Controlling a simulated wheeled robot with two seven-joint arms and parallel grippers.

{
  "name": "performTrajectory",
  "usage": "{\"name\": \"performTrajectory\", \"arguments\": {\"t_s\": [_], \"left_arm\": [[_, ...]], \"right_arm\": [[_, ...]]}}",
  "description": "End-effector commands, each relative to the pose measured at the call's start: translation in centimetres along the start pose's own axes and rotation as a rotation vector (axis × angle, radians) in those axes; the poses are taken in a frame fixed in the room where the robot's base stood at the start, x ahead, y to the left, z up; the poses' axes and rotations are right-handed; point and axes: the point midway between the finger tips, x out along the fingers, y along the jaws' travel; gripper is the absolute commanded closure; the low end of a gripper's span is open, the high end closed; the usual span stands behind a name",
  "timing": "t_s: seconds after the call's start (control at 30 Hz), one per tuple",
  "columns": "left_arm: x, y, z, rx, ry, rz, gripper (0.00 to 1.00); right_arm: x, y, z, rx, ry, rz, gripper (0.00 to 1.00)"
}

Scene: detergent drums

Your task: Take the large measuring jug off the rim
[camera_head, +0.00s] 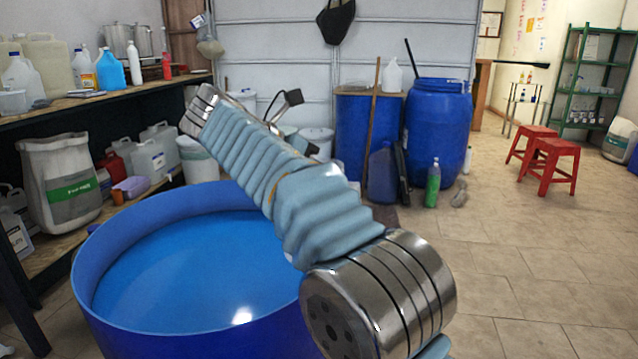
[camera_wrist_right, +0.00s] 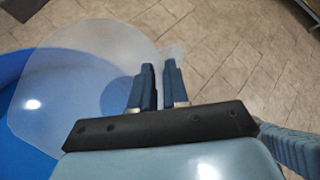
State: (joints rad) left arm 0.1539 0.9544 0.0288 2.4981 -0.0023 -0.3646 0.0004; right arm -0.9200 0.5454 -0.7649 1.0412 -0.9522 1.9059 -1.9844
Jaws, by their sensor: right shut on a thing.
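The large measuring jug (camera_wrist_right: 75,85) is clear and colourless, and in the right wrist view its wide round outline spans the drum's edge and the floor. My right gripper (camera_wrist_right: 160,70) is shut on the jug's edge at the right, where a narrow clear part shows beyond the fingers. Whether the jug touches the rim cannot be told. The open blue drum (camera_head: 190,335) holds blue liquid (camera_head: 185,265); it also shows in the right wrist view (camera_wrist_right: 12,88). In the head view my right arm crosses over the drum and hides the jug. My left gripper is out of view.
A shelf (camera_head: 100,100) with bottles and canisters runs along the left. Closed blue drums (camera_head: 437,130), a wooden pole (camera_head: 372,130) and a green bottle (camera_head: 433,185) stand behind. Red stools (camera_head: 555,160) are at the right. The tiled floor right of the open drum is clear.

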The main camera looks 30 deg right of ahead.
Motion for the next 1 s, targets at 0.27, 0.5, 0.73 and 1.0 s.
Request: {"name": "performTrajectory", "arguments": {"t_s": [0.27,0.5,0.73,1.0], "left_arm": [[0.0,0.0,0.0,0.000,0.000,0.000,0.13],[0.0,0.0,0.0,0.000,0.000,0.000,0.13],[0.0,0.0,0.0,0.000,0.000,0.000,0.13],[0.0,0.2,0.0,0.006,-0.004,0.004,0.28]], "right_arm": [[-0.7,-0.2,0.8,0.001,0.000,0.003,1.00],[-2.6,-1.2,3.2,0.004,0.000,0.003,1.00],[-3.2,-1.6,3.8,-0.001,0.000,0.005,1.00],[-3.2,-1.6,3.8,-0.001,0.000,0.005,1.00]]}}
